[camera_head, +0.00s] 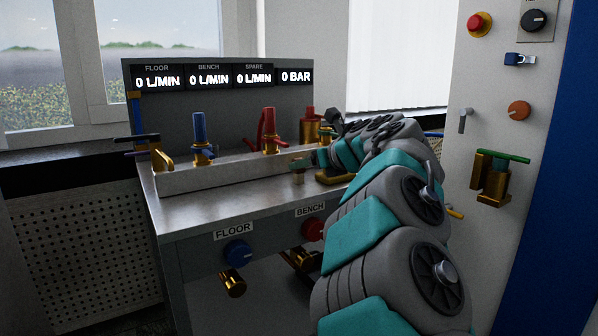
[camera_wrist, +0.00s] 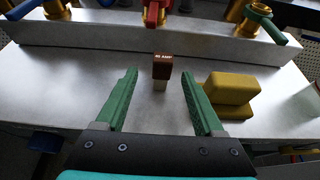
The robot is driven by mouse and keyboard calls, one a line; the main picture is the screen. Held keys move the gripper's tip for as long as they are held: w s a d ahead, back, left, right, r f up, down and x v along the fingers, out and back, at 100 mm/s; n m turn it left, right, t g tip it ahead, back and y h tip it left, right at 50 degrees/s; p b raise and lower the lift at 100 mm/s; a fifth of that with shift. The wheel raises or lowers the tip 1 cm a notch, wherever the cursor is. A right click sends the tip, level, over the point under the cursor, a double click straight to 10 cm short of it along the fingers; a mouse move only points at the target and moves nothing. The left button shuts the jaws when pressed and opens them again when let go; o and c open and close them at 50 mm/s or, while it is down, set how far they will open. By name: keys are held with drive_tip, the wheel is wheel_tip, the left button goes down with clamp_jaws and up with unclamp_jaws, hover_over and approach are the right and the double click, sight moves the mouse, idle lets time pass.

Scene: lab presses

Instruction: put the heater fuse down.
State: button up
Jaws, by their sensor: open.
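The likely heater fuse (camera_wrist: 162,68) is a small brown block with a pale lower part and a tiny label I cannot read surely. In the wrist view it appears upright on the grey bench top (camera_wrist: 70,88), just in front of the raised back ledge. My gripper (camera_wrist: 160,76) is open, with its green fingers spread on either side of the fuse and a clear gap to each. In the head view the gripper (camera_head: 302,162) is low over the bench, mostly hidden behind my arm. A small object, probably the fuse, shows just under the fingertips there.
A yellow block (camera_wrist: 230,95) lies right of the fuse. Blue (camera_head: 200,135) and red (camera_head: 268,130) valves stand along the ledge. FLOOR (camera_head: 237,252) and BENCH (camera_head: 312,229) knobs are on the bench front. A panel (camera_head: 485,110) with switches stands right. The left bench top is clear.

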sight(299, 171)
drive_tip(key=shift+x, duration=2.7)
drive_tip(key=shift+d+r, duration=0.1)
drive_tip(key=shift+c, duration=0.2)
clamp_jaws()
